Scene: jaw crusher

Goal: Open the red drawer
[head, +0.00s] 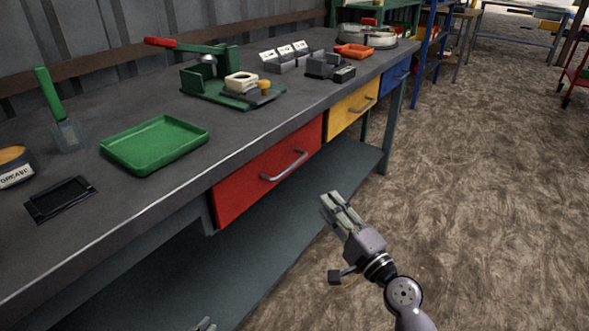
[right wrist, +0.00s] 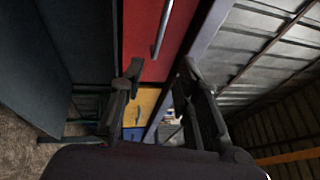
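The red drawer (head: 250,187) is in the front of the dark workbench and looks shut, its face in line with the bench front. Its metal bar handle (head: 285,167) is free. My right gripper (head: 331,198) is in front of the bench, to the right of and below the handle, apart from it. In the right wrist view my right gripper (right wrist: 160,74) has its fingers apart with nothing between them; the red drawer (right wrist: 143,35) and its handle (right wrist: 162,30) show beyond the fingertips. Only a fingertip of my left gripper (head: 205,325) shows at the bottom edge.
A yellow drawer (head: 345,116) and a blue drawer (head: 393,77) sit farther along the bench. A lower shelf (head: 270,235) lies under the drawers. A green tray (head: 155,144) and a green press (head: 215,85) stand on top.

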